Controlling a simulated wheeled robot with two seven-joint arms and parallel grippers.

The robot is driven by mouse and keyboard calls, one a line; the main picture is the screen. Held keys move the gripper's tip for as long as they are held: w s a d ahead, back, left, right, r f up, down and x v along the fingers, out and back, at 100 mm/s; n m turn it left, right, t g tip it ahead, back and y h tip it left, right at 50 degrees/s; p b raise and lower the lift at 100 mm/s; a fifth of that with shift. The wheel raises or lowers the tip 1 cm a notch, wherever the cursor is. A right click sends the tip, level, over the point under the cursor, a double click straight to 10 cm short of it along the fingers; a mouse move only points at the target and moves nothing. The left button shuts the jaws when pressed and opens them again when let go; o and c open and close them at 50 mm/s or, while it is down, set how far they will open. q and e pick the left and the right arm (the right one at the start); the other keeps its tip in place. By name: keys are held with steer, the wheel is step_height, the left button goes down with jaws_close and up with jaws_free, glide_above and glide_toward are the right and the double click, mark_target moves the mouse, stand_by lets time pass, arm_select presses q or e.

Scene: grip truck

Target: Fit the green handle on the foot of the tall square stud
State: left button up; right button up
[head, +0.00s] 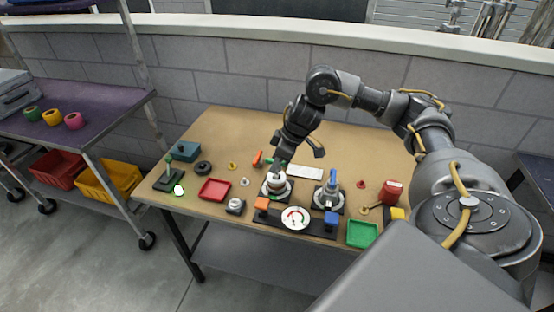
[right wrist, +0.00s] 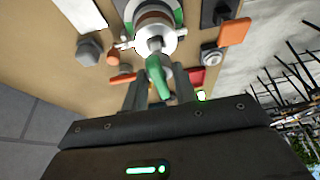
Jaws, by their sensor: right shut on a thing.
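My right gripper (head: 275,169) reaches down over the valve (head: 276,186) on the table. In the right wrist view the right gripper (right wrist: 159,78) is shut on the green handle (right wrist: 158,76). The handle's far end is at a pale round stud (right wrist: 156,45) in the middle of the silver valve (right wrist: 157,28). I cannot tell whether the handle is seated on it or only in front of it. The stud's square shape and its foot are not clear. My left gripper is not in view.
A second valve with a blue handle (head: 332,178) stands to the right. A gauge (head: 295,218) lies in front. A red tray (head: 214,189), a green tray (head: 362,234) and a red can (head: 391,191) are around. The table's back left (head: 235,128) is clear.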

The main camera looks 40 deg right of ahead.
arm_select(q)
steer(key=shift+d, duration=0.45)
arm_select(e)
steer(key=shift+f, duration=0.2)
steer(key=shift+f, duration=0.25)
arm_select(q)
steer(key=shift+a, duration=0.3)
arm_select(e)
steer(key=shift+f, duration=0.15)
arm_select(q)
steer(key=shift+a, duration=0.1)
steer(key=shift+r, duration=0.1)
arm_select(e)
steer(key=shift+f, duration=0.1)
steer(key=shift+f, duration=0.25)
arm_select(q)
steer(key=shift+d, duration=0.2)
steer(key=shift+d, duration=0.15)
